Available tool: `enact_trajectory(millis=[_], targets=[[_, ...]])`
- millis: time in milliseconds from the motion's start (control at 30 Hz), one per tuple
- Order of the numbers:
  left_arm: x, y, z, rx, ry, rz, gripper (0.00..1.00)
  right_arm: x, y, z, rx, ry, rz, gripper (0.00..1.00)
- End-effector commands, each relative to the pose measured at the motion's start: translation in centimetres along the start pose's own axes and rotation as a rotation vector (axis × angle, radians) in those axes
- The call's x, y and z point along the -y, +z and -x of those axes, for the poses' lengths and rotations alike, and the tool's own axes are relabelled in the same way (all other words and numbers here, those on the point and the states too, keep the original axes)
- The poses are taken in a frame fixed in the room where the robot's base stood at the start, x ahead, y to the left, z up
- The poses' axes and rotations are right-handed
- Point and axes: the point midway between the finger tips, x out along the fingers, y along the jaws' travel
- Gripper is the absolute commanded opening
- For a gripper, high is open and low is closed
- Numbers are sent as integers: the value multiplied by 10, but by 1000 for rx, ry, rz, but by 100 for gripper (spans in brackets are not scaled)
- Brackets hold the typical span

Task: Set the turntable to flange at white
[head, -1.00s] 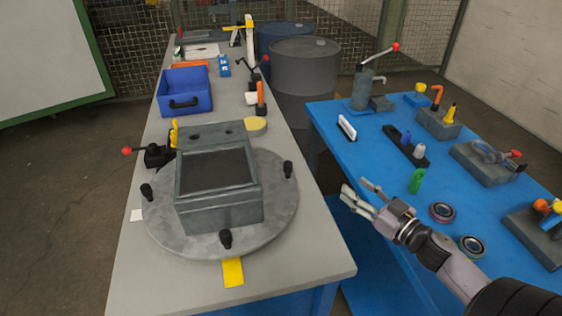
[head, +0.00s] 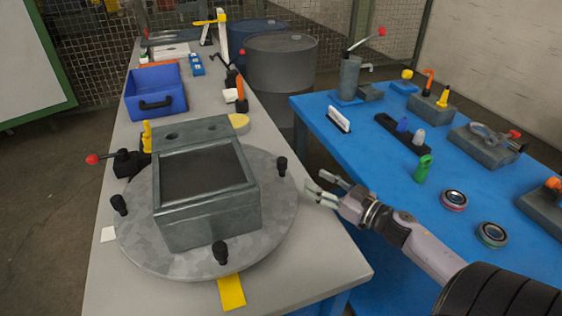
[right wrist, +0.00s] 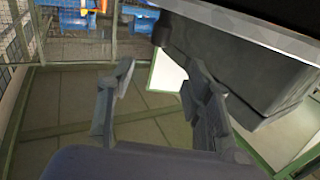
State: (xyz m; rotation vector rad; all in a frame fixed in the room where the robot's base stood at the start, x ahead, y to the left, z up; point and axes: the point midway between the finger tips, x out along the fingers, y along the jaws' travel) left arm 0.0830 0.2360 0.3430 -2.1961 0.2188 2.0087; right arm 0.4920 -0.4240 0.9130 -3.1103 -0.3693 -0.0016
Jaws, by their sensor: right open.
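The turntable (head: 140,243) is a round, mottled grey disc on the grey bench, with a dark grey box-shaped housing (head: 210,227) on top. Black knobs stand near its rim at the left (head: 119,205), front (head: 220,252) and right (head: 282,167). The housing's ledge with two holes (head: 190,133) faces the back. A white marker (head: 108,234) lies left of the disc, and a yellow marker (head: 232,292) lies at its front. My right gripper (head: 314,187) is open and empty, just right of the disc, apart from the right knob. Its open fingers show in the right wrist view (right wrist: 155,100). My left gripper is out of view.
A black clamp with a red-balled lever (head: 128,162) stands at the disc's left. A blue bin (head: 157,101) is farther back. The blue table (head: 370,165) at right holds fixtures, a green part (head: 423,169) and two round rings (head: 453,200).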

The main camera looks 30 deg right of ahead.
Motion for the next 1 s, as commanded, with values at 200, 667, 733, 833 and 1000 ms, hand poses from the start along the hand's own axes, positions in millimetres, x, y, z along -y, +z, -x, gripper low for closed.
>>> enact_trajectory(millis=[200, 667, 733, 833, 1000], targets=[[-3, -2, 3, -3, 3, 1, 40, 0, -3, -47, -4, 0, 2, 46], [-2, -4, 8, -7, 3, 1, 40, 0, -1, -124, -2, 2, -2, 46], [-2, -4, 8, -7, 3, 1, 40, 0, -1, -129, -1, 2, 0, 46], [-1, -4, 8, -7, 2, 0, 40, 0, -1, -134, -1, 1, 1, 46], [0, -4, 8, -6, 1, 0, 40, 0, 0, -136, 1, 0, 0, 46]])
